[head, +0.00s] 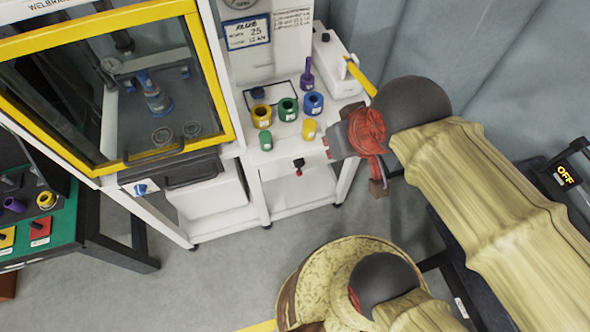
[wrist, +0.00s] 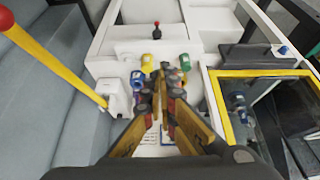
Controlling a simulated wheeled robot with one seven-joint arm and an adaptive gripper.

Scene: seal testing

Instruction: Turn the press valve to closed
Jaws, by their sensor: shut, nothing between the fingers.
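No part carries a readable "press valve" label. A blue knob (head: 140,188) sits on the lower front of the yellow-framed cabinet; it also shows in the wrist view (wrist: 283,50). A black fitting with a red end (head: 298,166) hangs at the white bench's front edge; a red knob shows at that edge in the wrist view (wrist: 157,24). I cannot tell which is the valve, or its setting.
The yellow-framed cabinet (head: 222,75) stands left of the white bench (head: 258,158). Several coloured rings and cups, including a green ring (head: 287,109), stand on the bench. A white box (head: 335,65) with a yellow lever (head: 362,79) is behind my gripper. The floor (head: 225,260) in front is open.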

